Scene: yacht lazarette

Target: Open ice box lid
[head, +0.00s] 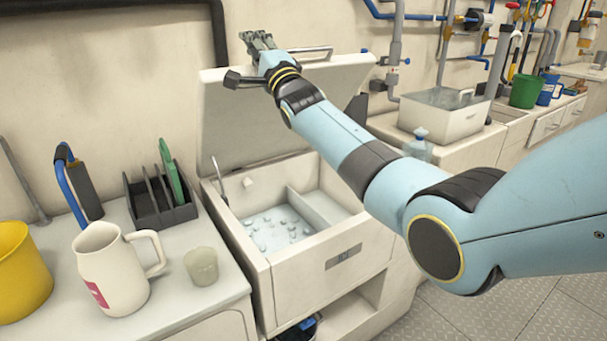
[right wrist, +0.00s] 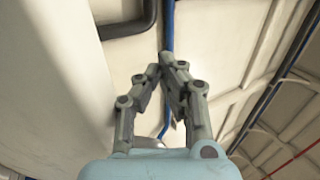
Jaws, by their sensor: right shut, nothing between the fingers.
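The ice box (head: 330,262) stands in the middle of the head view with its lid (head: 237,130) raised, leaning back near the wall. Its inside is visible, with several ice pieces (head: 280,228) on the floor of the left compartment and a divider to their right. A metal handle (head: 312,51) sits at the lid's top edge. My right gripper (head: 257,40) is at the lid's upper edge, left of the handle, shut and empty. In the right wrist view its fingertips (right wrist: 167,68) meet. My arm hides part of the lid's right side. My left gripper is not in view.
On the left counter stand a white jug (head: 112,270), a small cup (head: 201,266), a dark rack (head: 160,200) and a yellow bucket (head: 18,275). A white bin (head: 443,115) and green bucket (head: 525,91) stand at the right. Pipes line the wall.

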